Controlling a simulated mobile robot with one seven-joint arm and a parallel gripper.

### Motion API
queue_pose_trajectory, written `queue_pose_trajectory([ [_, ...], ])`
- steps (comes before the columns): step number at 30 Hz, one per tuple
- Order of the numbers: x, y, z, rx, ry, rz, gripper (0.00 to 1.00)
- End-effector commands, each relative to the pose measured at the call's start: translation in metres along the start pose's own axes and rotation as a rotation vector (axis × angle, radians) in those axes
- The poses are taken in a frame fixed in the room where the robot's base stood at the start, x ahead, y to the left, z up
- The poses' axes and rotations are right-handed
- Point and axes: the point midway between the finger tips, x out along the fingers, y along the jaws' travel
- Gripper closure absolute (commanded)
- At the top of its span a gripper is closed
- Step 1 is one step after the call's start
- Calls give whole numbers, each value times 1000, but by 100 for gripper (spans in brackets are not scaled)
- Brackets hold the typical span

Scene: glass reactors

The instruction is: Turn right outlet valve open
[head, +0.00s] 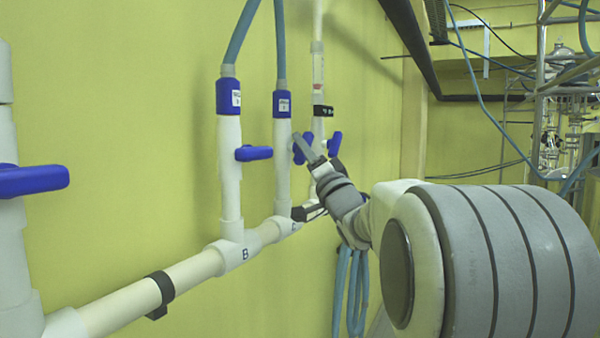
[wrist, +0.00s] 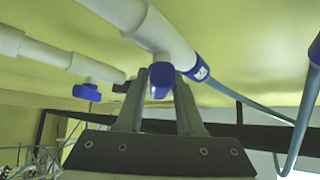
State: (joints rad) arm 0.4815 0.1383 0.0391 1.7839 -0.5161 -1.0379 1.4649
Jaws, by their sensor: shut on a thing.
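My gripper (head: 306,148) reaches the middle upright white pipe (head: 283,172) in the head view. Its fingers are at a blue valve handle (head: 298,156) on that pipe, partly hidden by a finger. In the wrist view my gripper (wrist: 160,78) has one finger on each side of the blue handle (wrist: 161,77), shut on it. The handle's turn angle is hard to tell. A blue hose connector (head: 283,103) with a small label tops this pipe.
A left upright pipe (head: 229,180) has its own blue handle (head: 253,153), sticking out sideways. Another blue handle (head: 335,143) is just right of my gripper. A large blue handle (head: 33,180) stands at far left. Hanging blue hoses (head: 350,290) are below my arm.

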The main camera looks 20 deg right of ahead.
Motion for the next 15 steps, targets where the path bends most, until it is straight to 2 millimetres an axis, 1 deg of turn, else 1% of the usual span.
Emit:
queue_pose_trajectory([
  [1,-4,6,4,-30,1,-33,100],
  [2,-4,6,5,-48,0,-51,100],
  [15,-1,2,2,-315,1,-318,100],
])
